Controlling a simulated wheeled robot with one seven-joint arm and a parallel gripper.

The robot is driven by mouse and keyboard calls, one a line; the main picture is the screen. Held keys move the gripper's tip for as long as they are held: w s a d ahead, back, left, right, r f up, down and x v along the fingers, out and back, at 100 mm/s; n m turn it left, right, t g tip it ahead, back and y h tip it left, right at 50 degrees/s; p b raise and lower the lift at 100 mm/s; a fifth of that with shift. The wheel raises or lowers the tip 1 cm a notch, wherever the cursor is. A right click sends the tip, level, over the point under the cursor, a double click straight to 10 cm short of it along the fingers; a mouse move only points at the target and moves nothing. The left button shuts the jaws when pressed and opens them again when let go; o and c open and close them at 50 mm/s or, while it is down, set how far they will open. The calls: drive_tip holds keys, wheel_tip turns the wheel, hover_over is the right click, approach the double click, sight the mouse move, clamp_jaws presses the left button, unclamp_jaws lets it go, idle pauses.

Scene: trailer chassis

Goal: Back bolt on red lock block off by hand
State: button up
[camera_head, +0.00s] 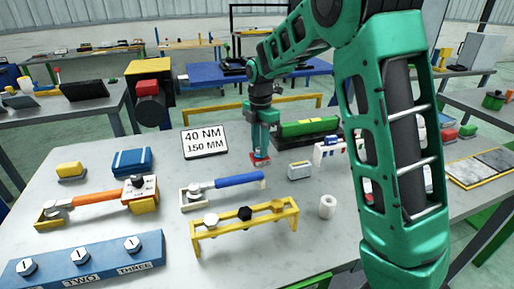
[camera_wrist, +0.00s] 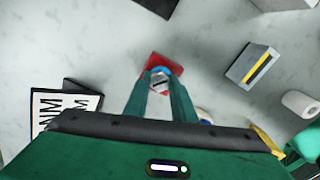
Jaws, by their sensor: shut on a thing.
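The red lock block (camera_head: 260,161) sits on the grey table near its middle, under my gripper. In the wrist view the red block (camera_wrist: 152,62) shows just beyond my fingertips. A pale bolt head (camera_wrist: 159,84) with a dark mark on its top lies between the fingers, with a blue ring-like part (camera_wrist: 160,70) beside it. My gripper (camera_head: 261,153) points straight down. In the wrist view my gripper (camera_wrist: 160,82) is shut on the bolt head. The fingers hide much of the bolt and part of the block.
A blue-handled tool (camera_head: 238,181) lies left of the block, and a yellow rack (camera_head: 246,228) stands in front. A grey block with a yellow stripe (camera_wrist: 252,64) and a white roll (camera_wrist: 301,103) are to the right. The "40 NM" sign (camera_head: 205,141) stands at left.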

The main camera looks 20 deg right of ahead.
drive_tip(key=o, duration=1.1)
drive_tip(key=shift+w+d+f, duration=0.1)
drive_tip(key=shift+w, duration=0.05)
drive_tip(key=shift+c, duration=0.2)
drive_tip(key=shift+r, duration=0.2)
wheel_tip(320, 180, up, 10)
drive_tip(key=shift+r, duration=0.2)
